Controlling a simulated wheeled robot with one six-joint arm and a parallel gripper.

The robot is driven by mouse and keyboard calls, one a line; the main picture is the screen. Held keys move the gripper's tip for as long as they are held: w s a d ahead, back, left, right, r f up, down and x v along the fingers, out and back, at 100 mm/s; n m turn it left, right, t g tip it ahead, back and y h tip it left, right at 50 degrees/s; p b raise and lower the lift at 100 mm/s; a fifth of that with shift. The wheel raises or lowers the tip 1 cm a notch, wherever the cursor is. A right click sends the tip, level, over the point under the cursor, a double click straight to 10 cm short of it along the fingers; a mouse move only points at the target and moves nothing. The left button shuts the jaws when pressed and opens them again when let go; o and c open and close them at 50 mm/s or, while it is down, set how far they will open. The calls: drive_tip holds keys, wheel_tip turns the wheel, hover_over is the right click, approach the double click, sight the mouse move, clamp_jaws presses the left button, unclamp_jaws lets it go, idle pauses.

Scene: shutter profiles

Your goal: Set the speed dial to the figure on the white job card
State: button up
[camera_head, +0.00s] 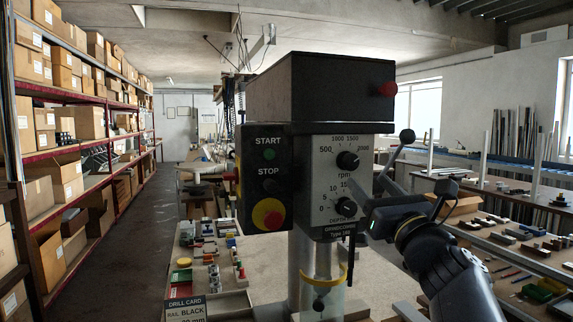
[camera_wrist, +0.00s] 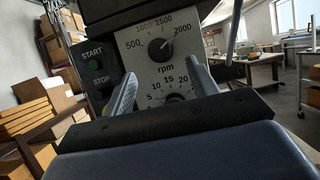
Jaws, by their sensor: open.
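The speed dial (camera_head: 347,160) is a black knob on the drill press's grey panel, marked rpm with 500, 1000, 1500 and 2000. It also shows in the wrist view (camera_wrist: 161,48), where a light mark seems to point up and right, toward the 2000 side. A card headed DRILL CARD (camera_head: 187,308) stands at the bottom left of the head view. It reads RAIL BLACK and a partly hidden size in mm; its lower part is cut off, and no rpm figure shows. My gripper (camera_wrist: 160,82) is open and empty, facing the panel below the speed dial.
A depth dial (camera_head: 346,207) sits just below the speed dial. START (camera_head: 269,154) and STOP (camera_head: 268,185) buttons and a red-and-yellow emergency stop (camera_head: 268,215) are on the left box. A ball-ended lever (camera_head: 407,136) sticks out right of the panel.

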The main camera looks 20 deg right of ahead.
sight(352, 165)
drive_tip(key=p+x, duration=0.1)
drive_tip(key=x, duration=0.5)
drive_tip(key=shift+w+p, duration=0.3)
drive_tip(key=shift+w, duration=0.05)
drive_tip(key=c, duration=1)
drive_tip(key=shift+o, duration=0.2)
